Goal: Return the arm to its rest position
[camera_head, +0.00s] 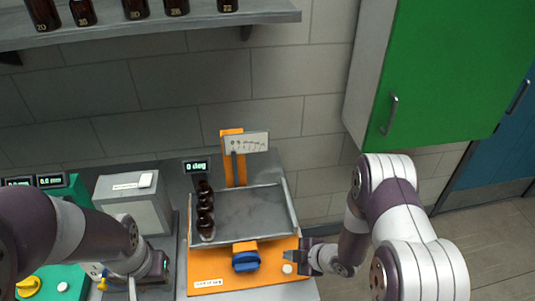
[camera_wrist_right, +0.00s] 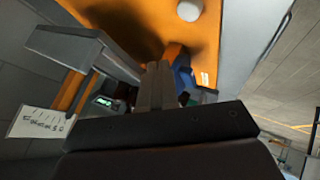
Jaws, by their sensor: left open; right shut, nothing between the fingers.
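My right arm enters the head view from the right. Its gripper (camera_head: 297,259) is beside the front right corner of an orange rig (camera_head: 225,277), close to a white button (camera_head: 287,268) and to the right of a blue knob (camera_head: 246,262). In the right wrist view its fingers (camera_wrist_right: 155,85) are together with nothing between them; the white button (camera_wrist_right: 190,10) and orange base show beyond. My left arm enters from the left; its gripper (camera_head: 132,283) is open, low beside the rig's left edge, its fingertips partly hard to make out.
A grey tray (camera_head: 255,215) on the rig holds a row of several dark bottles (camera_head: 205,212). A display (camera_head: 196,167) reads 0 deg. A grey box (camera_head: 135,205) stands left. More amber bottles (camera_head: 83,12) stand on a shelf (camera_head: 150,27). A green cabinet (camera_head: 460,70) hangs right.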

